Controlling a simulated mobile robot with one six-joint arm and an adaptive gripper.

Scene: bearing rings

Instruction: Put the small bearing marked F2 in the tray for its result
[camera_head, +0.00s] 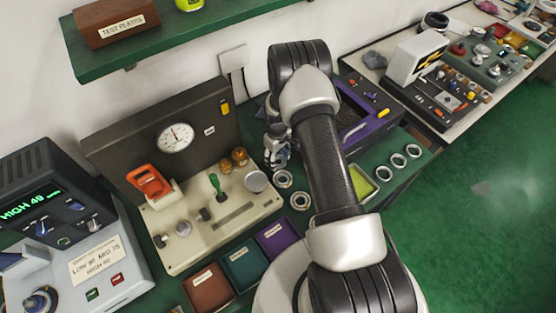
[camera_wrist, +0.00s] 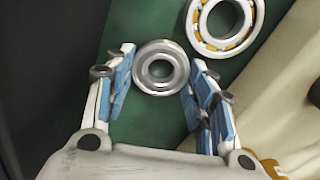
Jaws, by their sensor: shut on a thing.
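A small silver bearing ring (camera_wrist: 160,68) sits between the tips of my gripper (camera_wrist: 158,85) in the wrist view, and the blue-padded fingers are shut on it. Any F2 mark on it is not legible. In the head view my gripper (camera_head: 276,155) is beside the right end of the beige test stand; its fingertips are small and partly hidden. Three labelled trays stand in front of the stand: brown (camera_head: 222,300), teal (camera_head: 246,281) and purple (camera_head: 283,249). Their labels are too small to read. The display (camera_head: 32,205) at left shows HIGH and a number, perhaps 49.
A larger bearing with yellowish parts (camera_wrist: 246,38) lies close to the held ring. The test stand (camera_head: 165,250) carries a dial and knobs. Several rings (camera_head: 398,160) lie on the green bench at right, near a yellow-green tray (camera_head: 362,183). A shelf (camera_head: 200,30) overhangs the back left.

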